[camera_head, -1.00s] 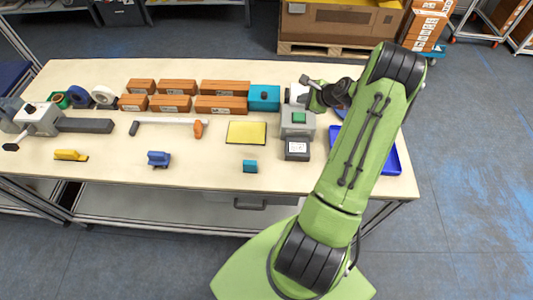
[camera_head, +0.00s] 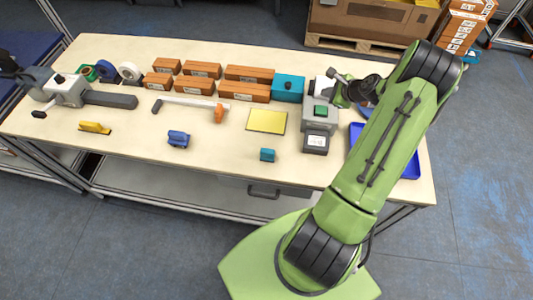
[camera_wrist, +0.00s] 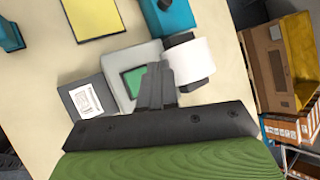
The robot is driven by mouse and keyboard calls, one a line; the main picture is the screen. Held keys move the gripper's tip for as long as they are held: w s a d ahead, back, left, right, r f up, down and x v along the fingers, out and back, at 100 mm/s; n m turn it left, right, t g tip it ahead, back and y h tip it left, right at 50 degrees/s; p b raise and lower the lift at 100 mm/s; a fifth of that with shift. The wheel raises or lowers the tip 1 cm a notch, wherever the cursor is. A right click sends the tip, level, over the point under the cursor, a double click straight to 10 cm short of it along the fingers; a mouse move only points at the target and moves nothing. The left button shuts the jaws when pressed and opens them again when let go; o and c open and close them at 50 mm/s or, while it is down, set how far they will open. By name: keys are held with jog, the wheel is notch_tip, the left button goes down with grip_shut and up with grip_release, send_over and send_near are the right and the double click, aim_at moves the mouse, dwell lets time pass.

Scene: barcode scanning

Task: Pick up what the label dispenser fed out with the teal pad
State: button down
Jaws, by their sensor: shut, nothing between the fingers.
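The label dispenser (camera_head: 319,115) is a grey box with a green button and a white roll, at the right part of the table; it also shows in the wrist view (camera_wrist: 117,82). A white printed label (camera_wrist: 88,98) lies on the dark plate at its front. The teal pad (camera_head: 267,155) is a small teal block near the table's front edge, apart from the dispenser; it is partly cut off at the upper left of the wrist view (camera_wrist: 10,36). My gripper (camera_wrist: 160,68) is shut and empty above the dispenser, between the green button and the roll (camera_wrist: 188,62).
A yellow sheet (camera_head: 267,120) and a larger teal box (camera_head: 288,88) are close to the dispenser. Brown boxes (camera_head: 250,74) stand in rows behind. A blue tray (camera_head: 411,168) is at the right, partly behind my arm. A blue tool (camera_head: 178,139) lies left of the pad.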

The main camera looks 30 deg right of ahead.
aim_at(268, 151)
jog(key=c, duration=1.8)
grip_release()
